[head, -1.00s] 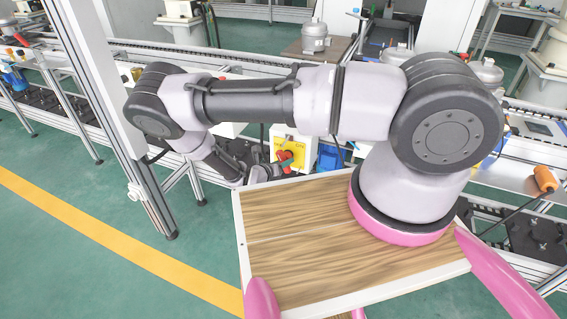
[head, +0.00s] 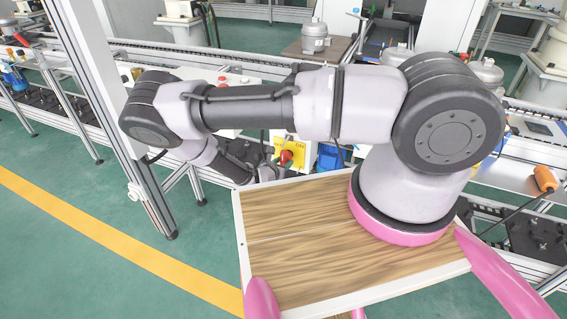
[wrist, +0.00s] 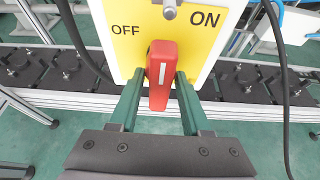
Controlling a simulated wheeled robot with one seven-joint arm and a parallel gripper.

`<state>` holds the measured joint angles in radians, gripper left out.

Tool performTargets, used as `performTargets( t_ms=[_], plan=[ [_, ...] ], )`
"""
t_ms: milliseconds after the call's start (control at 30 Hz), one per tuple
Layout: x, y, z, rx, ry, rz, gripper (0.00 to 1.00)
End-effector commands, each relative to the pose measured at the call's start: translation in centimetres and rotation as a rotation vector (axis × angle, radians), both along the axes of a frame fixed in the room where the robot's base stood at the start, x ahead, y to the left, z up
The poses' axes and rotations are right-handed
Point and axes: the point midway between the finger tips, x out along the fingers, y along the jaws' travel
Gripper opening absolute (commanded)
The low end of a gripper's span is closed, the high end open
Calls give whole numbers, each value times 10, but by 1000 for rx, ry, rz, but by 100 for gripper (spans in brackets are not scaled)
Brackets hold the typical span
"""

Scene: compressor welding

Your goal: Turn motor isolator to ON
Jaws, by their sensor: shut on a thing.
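The motor isolator is a white box with a yellow plate (wrist: 205,45) marked OFF on the left and ON on the right. Its red handle (wrist: 161,75) stands about upright in the wrist view, its white line between the two words. My gripper (wrist: 160,88) is shut on the handle, one green finger on each side. In the head view the yellow plate (head: 298,147) and red handle (head: 286,157) show beyond the wooden top, with my gripper at their left, largely hidden by dark wrist parts.
A dark cable (wrist: 75,40) hangs left of the box and another (wrist: 280,80) right of it. A conveyor with black plates (wrist: 45,72) runs behind. A white post (head: 100,90) rises close to my elbow.

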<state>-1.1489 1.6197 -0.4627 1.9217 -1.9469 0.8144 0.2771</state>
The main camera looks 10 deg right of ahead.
Motion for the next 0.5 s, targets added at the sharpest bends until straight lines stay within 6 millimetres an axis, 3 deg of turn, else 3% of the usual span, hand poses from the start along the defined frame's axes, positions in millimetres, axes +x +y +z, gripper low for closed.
performTargets(
  t_ms=[233, 267, 300, 500],
  plan=[
    [-1, 1, -1, 1, 2, 0, 0],
    [-1, 1, -1, 1, 2, 0, 55],
    [-1, 1, -1, 1, 2, 0, 60],
    [0, 0, 0, 1, 1, 0, 60]
  ],
)
